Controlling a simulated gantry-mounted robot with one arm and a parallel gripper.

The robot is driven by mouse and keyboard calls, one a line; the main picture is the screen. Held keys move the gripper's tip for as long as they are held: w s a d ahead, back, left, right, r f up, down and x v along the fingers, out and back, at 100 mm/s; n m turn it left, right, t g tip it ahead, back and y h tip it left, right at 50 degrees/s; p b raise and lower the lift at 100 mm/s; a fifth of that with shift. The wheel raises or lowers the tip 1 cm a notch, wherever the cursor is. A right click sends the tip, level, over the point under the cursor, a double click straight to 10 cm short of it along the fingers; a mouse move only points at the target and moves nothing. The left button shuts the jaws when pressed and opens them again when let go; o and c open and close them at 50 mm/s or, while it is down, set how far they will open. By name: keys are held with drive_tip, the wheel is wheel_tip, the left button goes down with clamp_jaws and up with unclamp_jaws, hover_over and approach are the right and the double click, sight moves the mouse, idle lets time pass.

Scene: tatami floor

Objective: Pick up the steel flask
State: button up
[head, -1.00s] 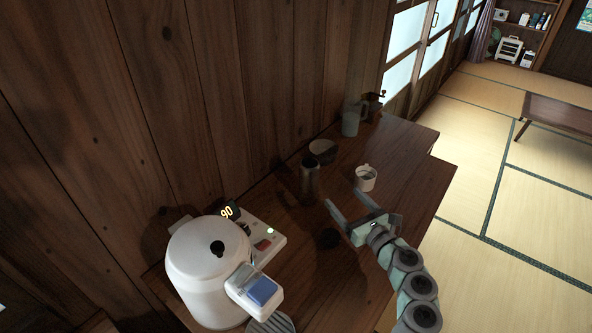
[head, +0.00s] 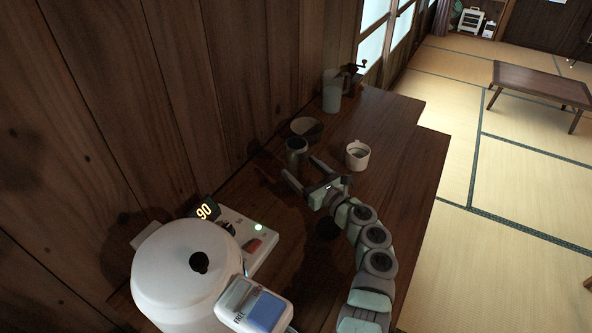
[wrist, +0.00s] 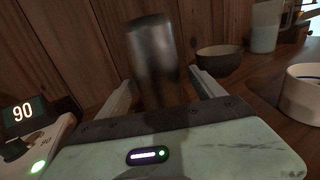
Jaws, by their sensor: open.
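The steel flask (head: 296,152) is a dark metal cylinder standing upright on the wooden counter near the plank wall. In the wrist view the flask (wrist: 154,60) stands straight ahead, and its lower part is hidden behind my gripper's body. My gripper (head: 301,174) is open and empty, low over the counter, with its fingers pointing at the flask. In the wrist view one finger shows on each side of the flask; I cannot tell whether the fingertips reach past it.
A white water boiler (head: 190,270) with a lit "90" display stands at the near left. The right side of the counter (head: 405,165) is clear.

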drive_tip(key=shift+b+x, duration=0.95)
drive_tip(key=shift+x, duration=1.75)
drive_tip(key=shift+s+a+r, duration=0.1)
drive_tip(key=shift+r, duration=0.1)
drive_tip(key=shift+c, duration=0.5)
clamp_jaws()
